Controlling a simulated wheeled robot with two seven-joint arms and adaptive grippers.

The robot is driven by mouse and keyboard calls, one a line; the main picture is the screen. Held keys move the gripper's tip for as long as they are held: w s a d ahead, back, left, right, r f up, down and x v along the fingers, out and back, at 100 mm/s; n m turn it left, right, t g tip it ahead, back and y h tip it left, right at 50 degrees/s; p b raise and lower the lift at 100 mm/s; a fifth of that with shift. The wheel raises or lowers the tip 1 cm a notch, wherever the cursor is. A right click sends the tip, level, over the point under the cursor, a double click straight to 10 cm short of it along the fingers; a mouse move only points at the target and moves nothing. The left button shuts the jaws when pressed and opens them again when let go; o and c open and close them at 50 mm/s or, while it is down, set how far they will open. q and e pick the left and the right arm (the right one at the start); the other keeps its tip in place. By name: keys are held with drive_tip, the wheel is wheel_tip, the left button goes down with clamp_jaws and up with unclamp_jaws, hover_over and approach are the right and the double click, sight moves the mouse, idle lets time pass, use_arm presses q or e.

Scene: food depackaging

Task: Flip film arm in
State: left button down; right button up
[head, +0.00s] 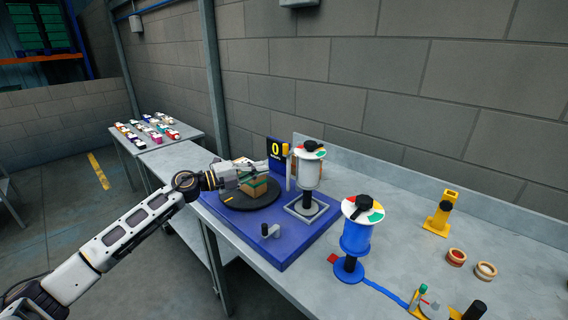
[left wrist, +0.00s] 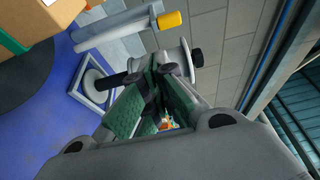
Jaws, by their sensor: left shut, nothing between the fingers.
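A grey-white upright arm with a yellow tip (head: 286,150), which looks like the film arm, stands between the turntable and the film roll. In the left wrist view the yellow-tipped arm (left wrist: 125,26) crosses the top, just beyond my fingers. The white film roll (head: 308,174) sits on a black post in a square grey frame. My left gripper (head: 264,168) is shut and empty, above the cardboard box on the turntable and left of the arm. Its green-padded fingers (left wrist: 165,82) appear in front of the roll; contact with the arm cannot be told. My right gripper is not in view.
The cardboard box (head: 253,190) sits on a black turntable (head: 236,202) on the blue base (head: 285,248). A blue roll stand (head: 355,238), tape rings (head: 457,257) and a yellow holder (head: 440,218) stand to the right. A side table (head: 127,149) holds several small packages.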

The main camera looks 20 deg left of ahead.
use_arm(q)
drive_tip(key=shift+w+d, duration=0.1)
drive_tip(key=shift+w, duration=0.05)
drive_tip(key=p+x, duration=0.2)
drive_tip(key=x, duration=0.7)
drive_tip(key=shift+w+d+p, duration=0.25)
drive_tip(key=shift+p, duration=0.15)
idle(0.5)
drive_tip(key=shift+a, duration=0.1)
idle(0.4)
drive_tip(key=shift+a+m+g+h+b, duration=0.2)
drive_tip(key=shift+m+g+h+b, duration=0.1)
drive_tip(key=shift+b, duration=0.25)
